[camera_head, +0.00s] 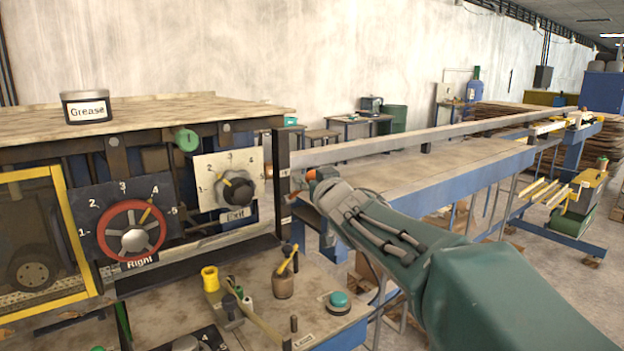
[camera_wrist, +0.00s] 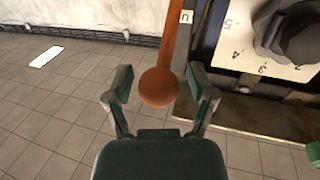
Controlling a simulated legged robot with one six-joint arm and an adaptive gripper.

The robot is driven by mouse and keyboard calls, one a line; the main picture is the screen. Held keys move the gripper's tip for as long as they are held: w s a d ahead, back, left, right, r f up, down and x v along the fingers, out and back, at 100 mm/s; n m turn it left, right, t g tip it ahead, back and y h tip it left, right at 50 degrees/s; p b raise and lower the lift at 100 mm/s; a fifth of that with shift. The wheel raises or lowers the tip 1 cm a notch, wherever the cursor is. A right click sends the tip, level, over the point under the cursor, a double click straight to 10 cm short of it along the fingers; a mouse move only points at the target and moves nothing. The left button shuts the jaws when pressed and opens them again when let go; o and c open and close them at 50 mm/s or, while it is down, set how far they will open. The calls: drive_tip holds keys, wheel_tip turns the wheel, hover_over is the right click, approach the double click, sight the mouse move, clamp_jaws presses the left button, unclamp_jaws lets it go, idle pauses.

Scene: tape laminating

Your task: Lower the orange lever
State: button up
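The orange lever (camera_wrist: 158,86) shows in the wrist view as a round orange-brown knob on a straight bar that runs up to the top edge. My gripper (camera_wrist: 161,98) is open, with one finger on each side of the knob. Gaps show between the knob and both fingers, so they do not appear to grip it. In the head view a small orange piece of the lever (camera_head: 311,175) shows at my gripper (camera_head: 318,181), beside the dark post at the machine's right end. Most of the lever is hidden there.
The Exit dial (camera_head: 237,190) is just left of the gripper, and the red-ringed Right dial (camera_head: 133,232) is further left. A bench with a teal button (camera_head: 338,300) and a brown pot (camera_head: 283,284) lies below. A long blue-sided table (camera_head: 440,170) extends behind my arm.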

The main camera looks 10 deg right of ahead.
clamp_jaws()
drive_tip(key=shift+s+f, duration=0.1)
wheel_tip(320, 180, down, 8)
drive_tip(key=s+d+m+t, duration=0.1)
drive_tip(key=s+m+t, duration=0.1)
drive_tip(key=t, duration=0.4)
drive_tip(key=shift+s+r+h, duration=0.2)
drive_tip(key=shift+r+h, duration=0.05)
drive_tip(key=shift+h, duration=0.05)
drive_tip(key=shift+f, duration=0.1)
idle(0.4)
